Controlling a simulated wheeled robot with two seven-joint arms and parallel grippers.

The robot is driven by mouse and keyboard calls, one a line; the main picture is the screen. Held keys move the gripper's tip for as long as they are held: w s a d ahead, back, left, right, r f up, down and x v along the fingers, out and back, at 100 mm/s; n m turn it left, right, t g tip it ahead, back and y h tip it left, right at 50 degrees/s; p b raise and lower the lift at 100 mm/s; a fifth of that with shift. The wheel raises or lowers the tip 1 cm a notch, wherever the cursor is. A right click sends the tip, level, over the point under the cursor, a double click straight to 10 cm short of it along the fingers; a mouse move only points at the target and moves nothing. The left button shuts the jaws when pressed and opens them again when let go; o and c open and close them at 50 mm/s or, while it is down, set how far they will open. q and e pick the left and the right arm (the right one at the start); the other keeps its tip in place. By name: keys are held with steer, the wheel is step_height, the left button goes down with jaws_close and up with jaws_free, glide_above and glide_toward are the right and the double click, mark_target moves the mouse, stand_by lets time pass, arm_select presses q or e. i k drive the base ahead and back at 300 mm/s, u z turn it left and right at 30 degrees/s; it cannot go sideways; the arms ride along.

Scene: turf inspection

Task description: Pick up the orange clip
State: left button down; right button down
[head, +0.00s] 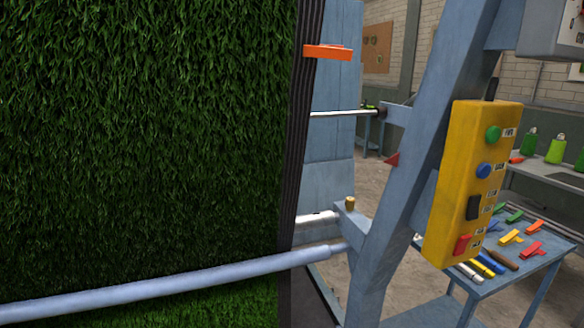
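An orange clip (328,52) sits at the dark right edge of the upright turf (150,130), near the top of the head view. It points sideways, out to the right of the edge. On the small blue table (540,272) at lower right lie more clips: a green one (514,216), a yellow-orange one (510,237) and a red-orange one (531,250). Neither of my grippers is in view.
A blue-grey roller bar (170,287) crosses low in front of the turf. A slanted blue frame post (425,150) carries a yellow control box (472,185) with buttons. Green bottles (556,149) stand on a bench at far right. Bare floor shows behind the frame.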

mark_target(534, 229)
steer(key=z, duration=2.3)
steer(key=i, duration=2.75)
steer(key=u, duration=2.25)
